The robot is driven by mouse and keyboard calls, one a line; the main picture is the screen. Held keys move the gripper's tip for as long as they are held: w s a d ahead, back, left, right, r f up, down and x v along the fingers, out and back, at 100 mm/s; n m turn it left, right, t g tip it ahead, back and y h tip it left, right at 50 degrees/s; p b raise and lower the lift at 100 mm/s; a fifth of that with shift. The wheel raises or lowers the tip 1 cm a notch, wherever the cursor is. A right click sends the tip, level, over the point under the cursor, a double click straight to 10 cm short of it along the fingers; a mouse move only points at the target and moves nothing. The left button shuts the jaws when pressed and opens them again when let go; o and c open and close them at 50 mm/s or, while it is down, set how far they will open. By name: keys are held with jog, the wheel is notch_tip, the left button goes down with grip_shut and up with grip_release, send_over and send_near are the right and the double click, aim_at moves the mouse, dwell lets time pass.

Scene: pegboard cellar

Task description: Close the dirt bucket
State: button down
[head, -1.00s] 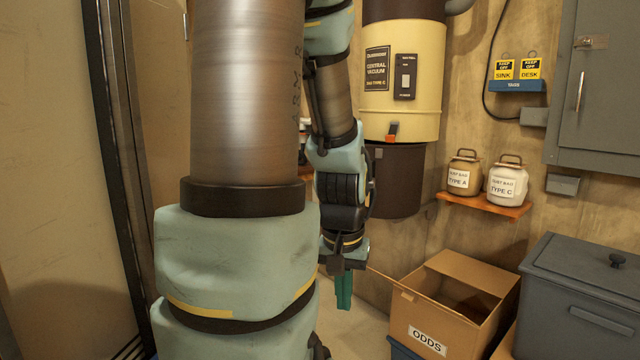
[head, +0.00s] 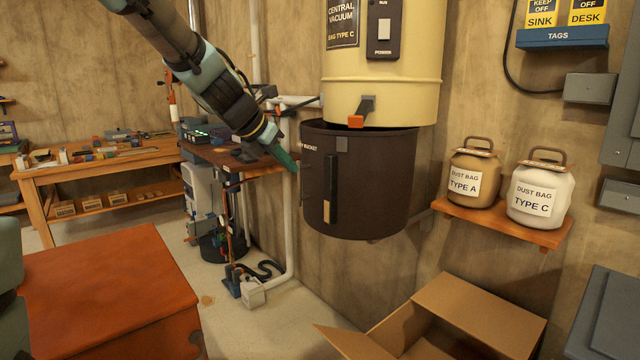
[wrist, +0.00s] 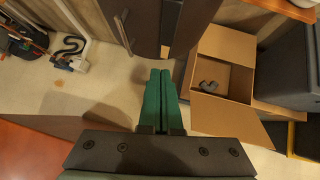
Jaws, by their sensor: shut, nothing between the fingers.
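The dark brown dirt bucket (head: 385,195) hangs under the cream vacuum body (head: 385,90) on the wall. Its rim sits out of line with the body, and a dark gap shows between them at the front left. An upright handle (head: 330,195) is on its front. An orange-tipped latch (head: 357,118) is on the body's lower edge above the rim. My gripper (head: 292,164) is shut and empty, its green fingers close to the bucket's left side; contact cannot be told. In the wrist view the shut fingers (wrist: 160,85) point toward the bucket (wrist: 145,30), at the top.
An open cardboard box (head: 480,312) stands on the right below the bucket. Two dust bag jars, type A (head: 474,175) and type C (head: 538,192), sit on a wall shelf (head: 500,219). A red-topped cabinet (head: 110,290) is at front left. Clear floor lies between it and the box.

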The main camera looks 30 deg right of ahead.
jog(key=shift+w+d+f+p, duration=0.65)
jog(key=shift+d+f, duration=0.5)
jog(key=shift+d, duration=0.6)
jog(key=shift+w+d+f+p, duration=0.65)
jog(key=shift+d+f, duration=0.45)
jog(key=shift+d, duration=0.7)
jog(key=shift+w+d+f+p, duration=0.6)
jog(key=shift+d+f, duration=0.55)
jog(key=shift+d, duration=0.6)
jog(key=shift+w, duration=0.1)
